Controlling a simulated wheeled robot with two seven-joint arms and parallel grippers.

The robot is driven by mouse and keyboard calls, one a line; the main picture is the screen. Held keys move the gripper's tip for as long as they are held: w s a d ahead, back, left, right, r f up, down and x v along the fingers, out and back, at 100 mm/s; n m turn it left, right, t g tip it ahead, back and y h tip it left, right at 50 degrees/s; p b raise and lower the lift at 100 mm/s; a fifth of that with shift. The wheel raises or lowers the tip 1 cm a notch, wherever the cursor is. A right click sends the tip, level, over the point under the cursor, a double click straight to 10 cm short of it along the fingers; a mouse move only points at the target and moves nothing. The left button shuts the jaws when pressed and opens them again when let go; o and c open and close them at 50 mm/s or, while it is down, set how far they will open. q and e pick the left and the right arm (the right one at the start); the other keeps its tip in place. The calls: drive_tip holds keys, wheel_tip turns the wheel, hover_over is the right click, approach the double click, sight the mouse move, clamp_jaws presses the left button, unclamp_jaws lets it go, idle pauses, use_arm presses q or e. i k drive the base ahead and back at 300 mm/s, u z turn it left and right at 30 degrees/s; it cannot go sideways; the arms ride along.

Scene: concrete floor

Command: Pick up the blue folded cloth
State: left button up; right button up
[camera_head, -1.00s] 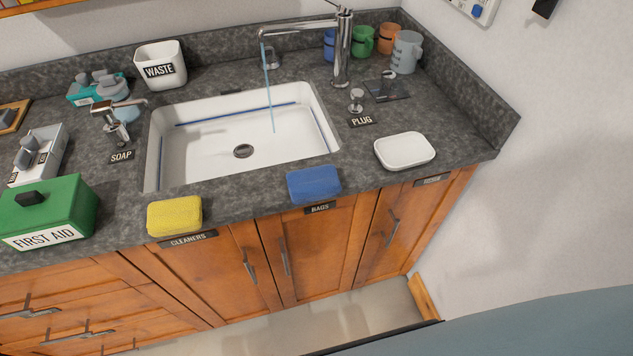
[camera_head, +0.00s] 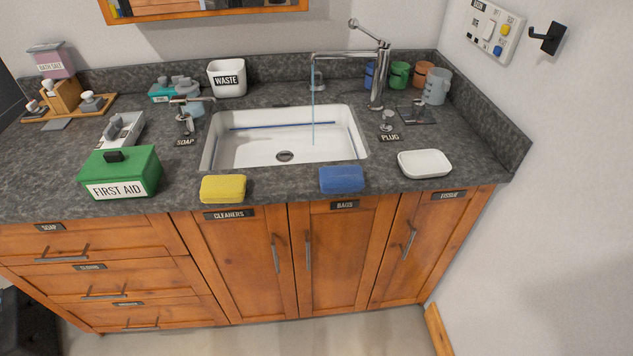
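The blue folded cloth (camera_head: 342,180) lies flat on the front edge of the dark stone counter (camera_head: 283,186), just in front of the sink and above the cabinet label BAGS. A yellow folded cloth or sponge (camera_head: 223,189) lies to its left along the same edge. Neither of my grippers shows in the head view, so nothing is seen touching the blue cloth.
The white sink (camera_head: 250,150) has water running from the tap (camera_head: 376,80). A white soap dish (camera_head: 424,164) sits right of the blue cloth. A green FIRST AID box (camera_head: 122,174) stands at left. Wooden cabinets (camera_head: 345,255) with handles are below. The right wall (camera_head: 570,170) bounds the counter.

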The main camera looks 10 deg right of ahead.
sight(346, 179)
drive_tip(key=u, duration=0.75)
drive_tip(key=i, duration=0.9)
drive_tip(key=z, duration=0.95)
